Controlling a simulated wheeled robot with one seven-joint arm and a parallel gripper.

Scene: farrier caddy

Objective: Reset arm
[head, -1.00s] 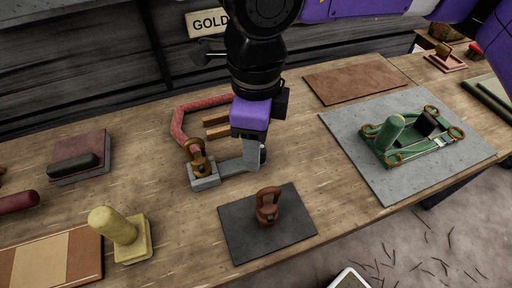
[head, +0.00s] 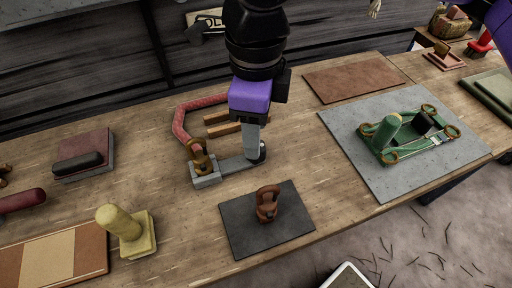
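My arm comes down from the top centre. Its end, my gripper (head: 249,97) with a purple housing, is over the back middle of the workbench.
On the workbench (head: 165,215) are a dark mat (head: 236,237) with a brown ringed piece (head: 267,204), a grey mat (head: 367,178) with a green-handled frame (head: 387,132), a yellow handled block (head: 128,233), a black-handled block (head: 82,160) and a brown mat (head: 350,80).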

